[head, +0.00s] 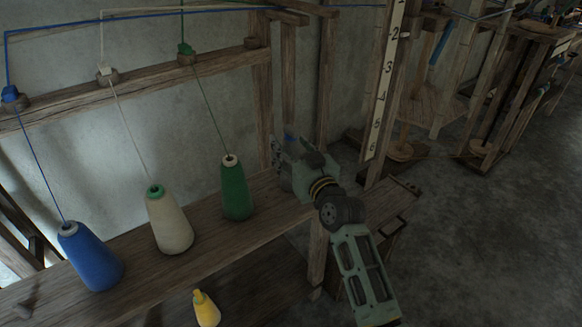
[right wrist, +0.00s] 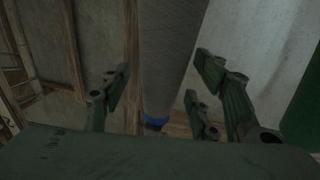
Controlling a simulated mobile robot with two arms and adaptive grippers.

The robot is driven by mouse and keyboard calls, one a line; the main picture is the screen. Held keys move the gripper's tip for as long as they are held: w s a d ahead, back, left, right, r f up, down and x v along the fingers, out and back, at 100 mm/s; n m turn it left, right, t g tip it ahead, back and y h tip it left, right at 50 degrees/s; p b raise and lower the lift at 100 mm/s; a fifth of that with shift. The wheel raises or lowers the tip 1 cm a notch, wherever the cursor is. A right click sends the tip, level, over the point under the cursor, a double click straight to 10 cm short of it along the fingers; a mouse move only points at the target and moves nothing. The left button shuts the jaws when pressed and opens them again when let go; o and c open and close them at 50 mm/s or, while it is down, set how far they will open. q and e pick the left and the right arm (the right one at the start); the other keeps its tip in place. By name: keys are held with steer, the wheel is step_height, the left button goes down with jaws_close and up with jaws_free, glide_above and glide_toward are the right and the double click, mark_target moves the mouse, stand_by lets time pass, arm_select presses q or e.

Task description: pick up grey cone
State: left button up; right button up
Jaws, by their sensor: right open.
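The grey cone (right wrist: 172,55) stands in the middle of the right wrist view, with a blue ring (right wrist: 155,122) at its narrow end. My right gripper (right wrist: 160,98) is open, with fingers on both sides of the cone. I cannot tell whether any finger touches it. In the head view, my right gripper (head: 282,162) is over the right part of the wooden shelf (head: 135,252), beyond the green cone. There the gripper mostly hides the grey cone. My left gripper is not in view.
A green cone (head: 236,188) stands close to the left of my right gripper; its side (right wrist: 306,108) shows in the right wrist view. A cream cone (head: 169,222) and a blue cone (head: 90,258) stand further left. A numbered rule (head: 386,80) rises at right.

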jaws_close()
stand_by(0.5)
